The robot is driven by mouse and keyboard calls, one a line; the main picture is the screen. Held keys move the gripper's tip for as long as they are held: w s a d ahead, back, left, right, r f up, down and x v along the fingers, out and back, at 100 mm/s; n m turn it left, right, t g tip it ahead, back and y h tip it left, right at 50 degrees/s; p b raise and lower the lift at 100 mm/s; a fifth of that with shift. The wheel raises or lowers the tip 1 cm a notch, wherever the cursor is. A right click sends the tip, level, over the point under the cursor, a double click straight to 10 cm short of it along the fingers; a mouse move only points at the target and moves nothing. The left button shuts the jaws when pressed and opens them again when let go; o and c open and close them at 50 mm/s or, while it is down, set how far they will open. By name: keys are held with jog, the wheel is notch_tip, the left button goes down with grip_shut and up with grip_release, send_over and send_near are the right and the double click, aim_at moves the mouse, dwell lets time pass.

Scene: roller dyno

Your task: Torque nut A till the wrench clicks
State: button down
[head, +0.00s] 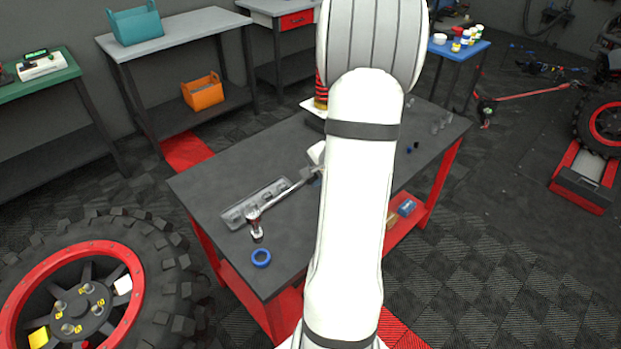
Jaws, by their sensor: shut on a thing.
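The torque wrench (284,194) is a long metal bar over the dark workbench, with a socket on its left end pointing down. My gripper (317,174) is shut on the wrench's right end, with its fingers mostly hidden behind my white arm. The wheel (128,234) with a black knobby tyre and red rim is at the lower left, apart from the wrench. Several nuts (68,328) with small yellow labels sit around its dark hub. The letters are too small to read, so I cannot tell which is nut A.
The workbench (205,185) has a grey tray (232,216) beneath the wrench and a blue ring (261,257) near its front corner. A grey bench (190,32) and an orange bin (203,92) stand behind. My arm hides the bench's middle.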

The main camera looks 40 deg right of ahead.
jog(key=shift+r+p, duration=1.8)
jog(key=shift+r, duration=0.8)
